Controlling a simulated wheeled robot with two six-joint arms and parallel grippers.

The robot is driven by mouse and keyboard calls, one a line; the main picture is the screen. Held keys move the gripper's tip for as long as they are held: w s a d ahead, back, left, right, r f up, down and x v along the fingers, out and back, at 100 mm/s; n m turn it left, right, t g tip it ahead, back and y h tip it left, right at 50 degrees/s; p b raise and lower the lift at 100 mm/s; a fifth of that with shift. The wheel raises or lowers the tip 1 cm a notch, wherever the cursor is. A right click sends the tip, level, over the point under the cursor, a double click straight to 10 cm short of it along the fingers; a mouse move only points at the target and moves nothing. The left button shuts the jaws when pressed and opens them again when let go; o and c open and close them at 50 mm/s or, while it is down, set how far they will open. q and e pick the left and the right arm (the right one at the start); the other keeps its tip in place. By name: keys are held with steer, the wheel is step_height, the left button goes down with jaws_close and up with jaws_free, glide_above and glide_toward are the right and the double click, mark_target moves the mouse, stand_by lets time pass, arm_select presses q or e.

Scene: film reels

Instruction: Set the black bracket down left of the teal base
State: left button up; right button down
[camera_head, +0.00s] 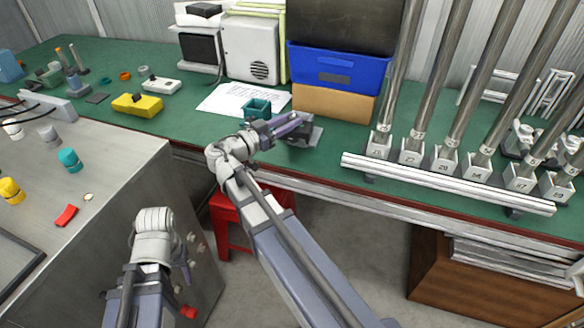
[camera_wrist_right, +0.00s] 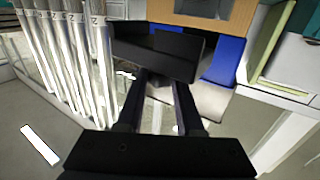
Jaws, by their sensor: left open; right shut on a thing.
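The black bracket (camera_head: 301,134) is gripped at the tips of my right gripper (camera_head: 290,126), near the front edge of the green bench. In the right wrist view, the bracket (camera_wrist_right: 155,50) lies across the ends of the two fingers (camera_wrist_right: 160,95). Whether it touches the surface below cannot be told. The teal base (camera_head: 257,107), a small open square box, stands just left of and behind the bracket, partly hidden by my right wrist. My left gripper (camera_head: 185,266) hangs low at the left, beside the grey cabinet, empty.
White paper (camera_head: 228,100) lies left of the teal base. Behind are a blue bin (camera_head: 335,70) and a cardboard box (camera_head: 333,102). A yellow block (camera_head: 137,105) lies farther left.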

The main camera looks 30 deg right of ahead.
mark_target(284, 138)
step_height(284, 138, down, 5)
steer(key=b, duration=0.5)
step_height(284, 138, down, 4)
steer(key=b, duration=0.4)
steer(key=shift+f, duration=0.2)
steer(key=shift+b, duration=0.3)
steer(key=shift+f, duration=0.25)
steer(key=c, duration=0.5)
jaws_free()
steer(key=shift+c, duration=0.2)
